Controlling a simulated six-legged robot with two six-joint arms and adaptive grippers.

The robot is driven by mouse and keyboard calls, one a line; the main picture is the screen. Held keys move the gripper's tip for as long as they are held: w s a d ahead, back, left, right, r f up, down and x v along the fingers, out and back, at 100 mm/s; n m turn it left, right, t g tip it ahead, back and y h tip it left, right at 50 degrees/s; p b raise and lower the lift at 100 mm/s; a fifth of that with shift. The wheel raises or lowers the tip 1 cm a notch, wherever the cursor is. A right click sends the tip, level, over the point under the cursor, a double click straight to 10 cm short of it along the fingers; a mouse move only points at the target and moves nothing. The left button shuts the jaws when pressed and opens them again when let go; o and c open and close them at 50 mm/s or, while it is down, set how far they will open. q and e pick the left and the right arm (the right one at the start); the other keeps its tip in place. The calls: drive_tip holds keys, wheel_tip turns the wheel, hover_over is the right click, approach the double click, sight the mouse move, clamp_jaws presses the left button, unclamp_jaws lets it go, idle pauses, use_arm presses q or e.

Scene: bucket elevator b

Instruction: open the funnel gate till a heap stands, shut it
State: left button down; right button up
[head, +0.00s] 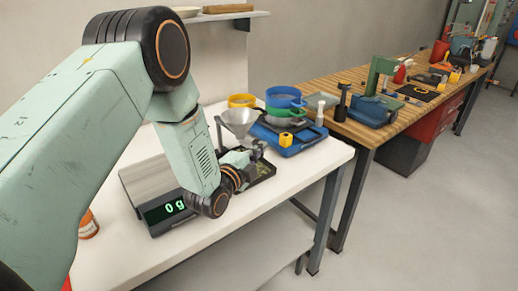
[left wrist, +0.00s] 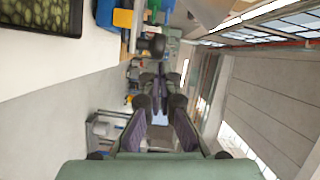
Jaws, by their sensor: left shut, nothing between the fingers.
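A metal funnel (head: 238,117) stands on a stand behind my left wrist, on the white table. My left gripper (head: 257,150) is beside the funnel's lower end, over a dark tray (head: 266,171) of green pieces. In the left wrist view its fingers (left wrist: 160,78) are shut and empty. A dark rounded knob (left wrist: 152,45) shows just beyond the fingertips there; I cannot tell whether it belongs to the gate. The gate itself is hidden or too small to make out. A scale (head: 163,211) reads 0 g. My right gripper is not in view.
Blue and green sieves (head: 286,100) stand behind. A wooden workbench (head: 385,120) with tools is further right. The white table's front right is clear.

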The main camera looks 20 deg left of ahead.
sight(251, 142)
use_arm(q)
drive_tip(key=shift+d, duration=0.15)
drive_tip(key=a, duration=0.1)
drive_tip(key=w+a, duration=0.1)
drive_tip(key=shift+w+a, duration=0.2)
drive_tip(key=shift+a, duration=0.1)
drive_tip(key=shift+d, duration=0.25)
